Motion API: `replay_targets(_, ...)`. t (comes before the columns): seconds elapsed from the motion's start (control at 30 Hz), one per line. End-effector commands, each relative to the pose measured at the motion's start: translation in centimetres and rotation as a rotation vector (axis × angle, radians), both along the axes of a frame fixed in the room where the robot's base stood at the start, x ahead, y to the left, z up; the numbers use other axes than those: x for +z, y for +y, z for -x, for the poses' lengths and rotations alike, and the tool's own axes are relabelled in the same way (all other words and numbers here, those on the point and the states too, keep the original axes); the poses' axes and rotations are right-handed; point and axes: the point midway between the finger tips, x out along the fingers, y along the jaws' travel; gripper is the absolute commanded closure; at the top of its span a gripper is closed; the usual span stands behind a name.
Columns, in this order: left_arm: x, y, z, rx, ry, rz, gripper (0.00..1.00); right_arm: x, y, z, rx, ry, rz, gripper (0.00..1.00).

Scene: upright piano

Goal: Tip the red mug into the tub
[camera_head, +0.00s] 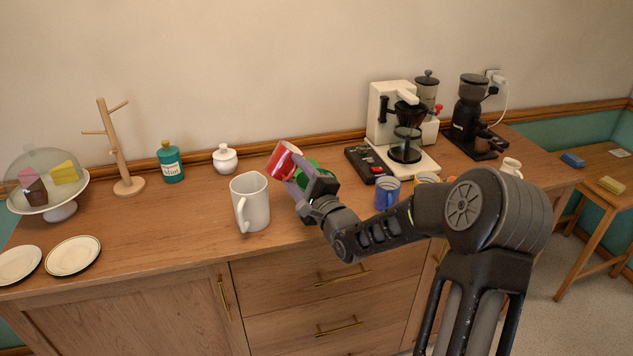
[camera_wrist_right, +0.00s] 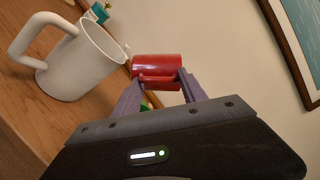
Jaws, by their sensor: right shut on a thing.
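The red mug (camera_head: 281,161) is held up above the counter and leans to one side in the head view. My right gripper (camera_head: 293,178) is shut on it. In the right wrist view the red mug (camera_wrist_right: 157,70) sits between the two purple fingers (camera_wrist_right: 156,85), with its handle side towards them. A green rounded thing (camera_head: 313,166), perhaps the tub, stands behind my right gripper and is mostly hidden; only a sliver of green shows in the wrist view. I cannot tell what the mug contains. My left gripper is not in view.
A white jug (camera_head: 252,204) stands close left of my right gripper. A white lidded pot (camera_head: 225,158), teal bottle (camera_head: 171,163) and wooden mug tree (camera_head: 120,150) stand further left. A blue mug (camera_head: 387,193) and coffee maker (camera_head: 394,125) are right.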

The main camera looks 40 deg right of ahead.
Motion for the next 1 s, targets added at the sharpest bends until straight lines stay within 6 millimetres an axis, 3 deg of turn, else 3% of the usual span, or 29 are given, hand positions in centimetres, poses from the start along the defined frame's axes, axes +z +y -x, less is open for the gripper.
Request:
replay_targets(0.03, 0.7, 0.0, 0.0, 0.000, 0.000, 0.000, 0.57, 1.3, 0.5, -0.1, 0.003, 0.006, 0.035, 1.00)
replay_targets(0.13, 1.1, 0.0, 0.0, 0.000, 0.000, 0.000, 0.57, 2.6, 1.2, -0.3, 0.002, 0.026, 0.113, 1.00)
replay_targets(0.23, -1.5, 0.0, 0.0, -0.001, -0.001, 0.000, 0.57, 0.9, 2.4, -0.6, 0.004, 0.062, 0.241, 1.00)
replay_targets(0.5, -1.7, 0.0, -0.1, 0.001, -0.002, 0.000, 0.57, 2.9, 4.2, -1.1, 0.001, 0.130, 0.500, 1.00)
replay_targets(1.0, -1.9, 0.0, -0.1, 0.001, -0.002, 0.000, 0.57, 3.4, 4.6, -1.2, 0.000, 0.157, 0.584, 1.00)
